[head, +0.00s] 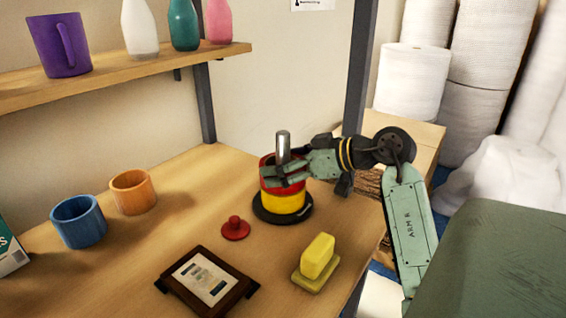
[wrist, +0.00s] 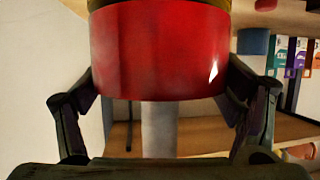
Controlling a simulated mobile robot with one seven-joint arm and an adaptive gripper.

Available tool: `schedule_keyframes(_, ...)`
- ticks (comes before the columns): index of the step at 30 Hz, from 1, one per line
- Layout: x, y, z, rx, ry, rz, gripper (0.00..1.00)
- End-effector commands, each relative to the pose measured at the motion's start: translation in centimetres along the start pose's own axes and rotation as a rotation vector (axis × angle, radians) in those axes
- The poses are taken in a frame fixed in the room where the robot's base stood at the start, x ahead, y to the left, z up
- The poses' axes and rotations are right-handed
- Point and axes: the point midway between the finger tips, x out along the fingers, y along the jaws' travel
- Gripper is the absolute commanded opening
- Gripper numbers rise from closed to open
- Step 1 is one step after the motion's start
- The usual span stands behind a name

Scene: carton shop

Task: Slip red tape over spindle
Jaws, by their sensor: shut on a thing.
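The red tape (head: 266,162) is around the upright metal spindle (head: 283,144), whose bare top sticks up above it. A yellow roll (head: 283,203) sits beneath it on the round black base (head: 262,212). The red tape looks level and close against the yellow roll; I cannot tell whether they touch. My gripper (head: 284,179) reaches in from the right and is shut on the red tape, hiding part of it. In the wrist view the red tape (wrist: 160,50) fills the upper middle between the fingers, with the grey spindle (wrist: 159,130) showing past it.
A blue hollow cylinder (head: 78,222) and an orange one (head: 133,192) stand at the left. A red knob (head: 235,228), a dark-framed panel (head: 207,280) and a yellow block (head: 317,256) lie in front. A shelf (head: 130,72) with a purple mug (head: 60,45) and bottles hangs behind.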

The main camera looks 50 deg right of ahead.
Motion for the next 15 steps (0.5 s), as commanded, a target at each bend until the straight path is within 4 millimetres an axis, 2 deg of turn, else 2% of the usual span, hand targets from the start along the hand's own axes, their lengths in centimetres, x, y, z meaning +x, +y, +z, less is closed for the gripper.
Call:
schedule_keyframes(2, -0.02, 0.00, -0.05, 0.000, 0.001, 0.000, 0.52)
schedule_keyframes(3, -0.02, 0.00, -0.05, 0.000, 0.001, 0.000, 0.87)
schedule_keyframes(9, -0.01, 0.00, -0.04, 0.000, 0.001, 0.000, 1.00)
schedule_keyframes(15, 0.00, 0.00, -0.03, 0.000, 0.000, 0.000, 1.00)
